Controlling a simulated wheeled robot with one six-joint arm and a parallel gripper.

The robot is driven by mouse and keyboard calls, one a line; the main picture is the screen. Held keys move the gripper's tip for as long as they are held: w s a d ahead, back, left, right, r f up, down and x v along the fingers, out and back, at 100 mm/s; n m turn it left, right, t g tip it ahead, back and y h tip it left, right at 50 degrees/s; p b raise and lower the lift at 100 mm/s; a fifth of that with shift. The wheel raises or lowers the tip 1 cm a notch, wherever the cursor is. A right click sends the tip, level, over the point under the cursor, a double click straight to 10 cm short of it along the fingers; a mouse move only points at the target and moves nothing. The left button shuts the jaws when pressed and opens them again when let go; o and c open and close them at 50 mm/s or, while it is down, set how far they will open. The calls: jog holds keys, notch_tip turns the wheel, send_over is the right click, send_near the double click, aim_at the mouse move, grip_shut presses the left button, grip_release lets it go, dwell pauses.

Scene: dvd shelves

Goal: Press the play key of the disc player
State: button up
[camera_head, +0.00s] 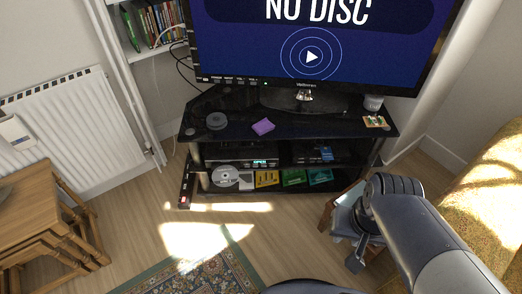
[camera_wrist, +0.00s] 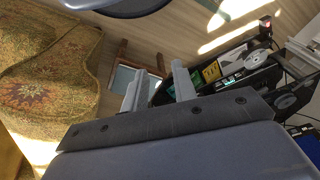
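The disc player (camera_head: 238,159) is a flat black box on the middle shelf of the black TV stand, left side, with a lit display that seems to read OPEN. Its play key is too small to make out. The large TV (camera_head: 310,40) above shows NO DISC and a play symbol. My gripper (camera_head: 357,250) hangs right of and in front of the stand, well apart from the player. In the wrist view my gripper (camera_wrist: 158,78) has two fingers spread with nothing between them.
A silver disc (camera_head: 225,176) and cases lie below. A small stool (camera_head: 343,213) is beside my gripper.

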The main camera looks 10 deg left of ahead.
grip_shut()
dwell(0.6)
